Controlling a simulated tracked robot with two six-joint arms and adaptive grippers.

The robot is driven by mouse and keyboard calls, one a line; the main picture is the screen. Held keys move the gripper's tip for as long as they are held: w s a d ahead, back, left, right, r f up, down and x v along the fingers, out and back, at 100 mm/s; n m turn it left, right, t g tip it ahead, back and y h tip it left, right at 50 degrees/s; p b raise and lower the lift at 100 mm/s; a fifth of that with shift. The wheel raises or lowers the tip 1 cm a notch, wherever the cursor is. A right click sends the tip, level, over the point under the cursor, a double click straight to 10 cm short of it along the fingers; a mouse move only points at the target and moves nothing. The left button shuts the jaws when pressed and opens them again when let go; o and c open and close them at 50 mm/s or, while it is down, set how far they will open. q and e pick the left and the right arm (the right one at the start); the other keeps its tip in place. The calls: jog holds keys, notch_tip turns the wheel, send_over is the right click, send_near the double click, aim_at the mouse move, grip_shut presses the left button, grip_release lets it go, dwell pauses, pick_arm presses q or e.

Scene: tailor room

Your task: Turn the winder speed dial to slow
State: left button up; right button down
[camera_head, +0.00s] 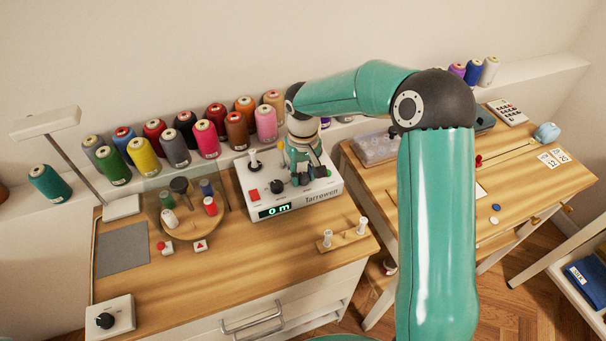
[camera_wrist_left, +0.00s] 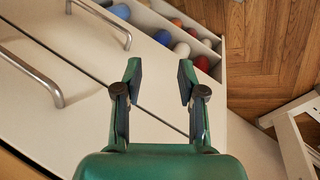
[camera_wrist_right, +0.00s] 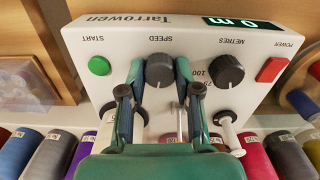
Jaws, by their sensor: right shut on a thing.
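The white winder (camera_head: 311,201), marked Tarrowen, stands on the left table with its display reading "0 m". In the right wrist view its panel (camera_wrist_right: 130,38) appears upside down. The black speed dial (camera_wrist_right: 160,70), under the word SPEED, sits between the fingers of my right gripper (camera_wrist_right: 160,72), which is shut on it. A pale mark shows on the dial's lower side in that view; its scale is hidden by the fingers. In the head view my right gripper (camera_head: 303,177) reaches down onto the panel. My left gripper (camera_wrist_left: 159,70) is open and empty above the drawer fronts.
Beside the speed dial are the metres dial (camera_wrist_right: 226,70), the green start button (camera_wrist_right: 99,66) and the red power button (camera_wrist_right: 271,70). A spindle (camera_head: 253,160) stands on the winder. Thread cones (camera_head: 205,138) line the shelf behind. A separate dial box (camera_head: 107,317) sits at the table's front left.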

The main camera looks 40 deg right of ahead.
aim_at(303, 175)
jog(key=n, duration=0.6)
jog(key=shift+w+r, duration=0.1)
jog(key=n, duration=0.7)
jog(key=shift+a+p, duration=0.1)
jog(key=shift+p, duration=0.2)
jog(key=shift+n, duration=0.3)
jog(key=c, duration=0.8)
grip_release()
notch_tip(303, 175, up, 12)
